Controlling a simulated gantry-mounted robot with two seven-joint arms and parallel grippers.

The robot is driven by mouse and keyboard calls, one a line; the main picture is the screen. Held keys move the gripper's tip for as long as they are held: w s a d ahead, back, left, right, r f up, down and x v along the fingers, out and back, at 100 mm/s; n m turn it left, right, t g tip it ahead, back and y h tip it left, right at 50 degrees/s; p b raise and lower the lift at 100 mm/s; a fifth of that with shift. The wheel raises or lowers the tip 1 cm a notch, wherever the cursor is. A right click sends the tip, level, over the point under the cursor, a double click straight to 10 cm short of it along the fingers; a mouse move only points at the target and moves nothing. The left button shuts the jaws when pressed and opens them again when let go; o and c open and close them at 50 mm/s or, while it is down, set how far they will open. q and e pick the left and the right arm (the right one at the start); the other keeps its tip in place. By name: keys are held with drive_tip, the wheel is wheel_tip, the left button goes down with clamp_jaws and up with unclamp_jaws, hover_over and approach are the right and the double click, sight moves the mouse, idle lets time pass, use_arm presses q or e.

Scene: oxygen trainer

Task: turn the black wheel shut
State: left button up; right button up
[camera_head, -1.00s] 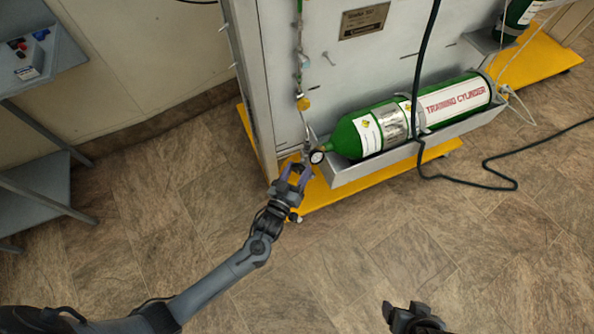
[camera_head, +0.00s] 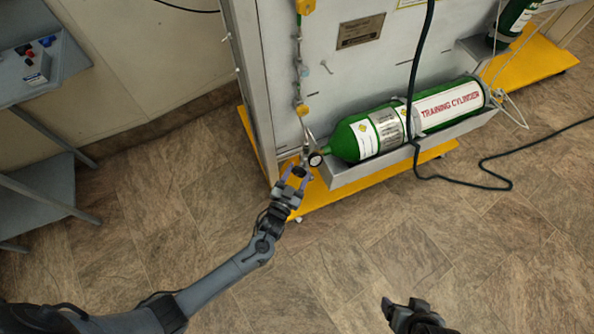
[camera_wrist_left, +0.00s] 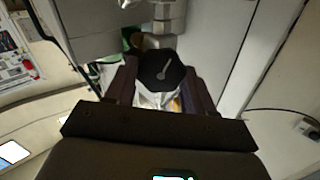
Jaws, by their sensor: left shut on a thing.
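The black wheel (camera_wrist_left: 161,70) shows in the left wrist view as a dark many-sided knob with a light pointer mark on its face. It sits between the two fingers of my left gripper (camera_wrist_left: 160,88), which is shut on it. In the head view the wheel (camera_head: 299,171) is a small dark spot between the fingertips of my left gripper (camera_head: 296,176), beside the cylinder's neck. The green training cylinder (camera_head: 352,141) lies in a metal tray, with a round gauge (camera_head: 316,160) at its valve end. My right gripper (camera_head: 408,312) is at the bottom edge, away from everything; its jaws are unclear.
The grey panel (camera_head: 350,75) stands on a yellow base (camera_head: 300,205). A dark hose (camera_head: 414,100) hangs over the cylinder and runs across the floor. A grey shelf unit (camera_head: 35,190) stands at the left. The floor in front is free.

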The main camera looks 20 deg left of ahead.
use_arm(q)
drive_tip(key=m+p, duration=0.1)
drive_tip(key=m, duration=0.2)
drive_tip(key=shift+d+r+m+p, duration=0.1)
drive_tip(key=shift+m+p, duration=0.3)
drive_tip(key=m+p, duration=0.1)
drive_tip(key=m, duration=0.2)
drive_tip(key=shift+m, duration=0.3)
drive_tip(key=m+p, duration=0.1)
drive_tip(key=m, duration=0.2)
drive_tip(key=shift+d+m, duration=0.1)
drive_tip(key=shift+m, duration=0.3)
drive_tip(key=m, duration=0.1)
drive_tip(key=m+p, duration=0.1)
drive_tip(key=m, duration=0.1)
drive_tip(key=shift+f+m, duration=0.25)
drive_tip(key=shift+m, duration=0.05)
drive_tip(key=m+p, duration=0.1)
drive_tip(key=m, duration=0.3)
drive_tip(key=shift+f, duration=0.1)
drive_tip(key=m, duration=0.5)
drive_tip(key=shift+f+p, duration=0.1)
drive_tip(key=shift+p, duration=0.2)
drive_tip(key=m, duration=0.3)
drive_tip(key=shift+m, duration=0.3)
drive_tip(key=shift+f+m, duration=0.1)
drive_tip(key=shift+m, duration=1.7)
drive_tip(key=shift+a+p, duration=0.2)
drive_tip(key=shift+p, duration=0.1)
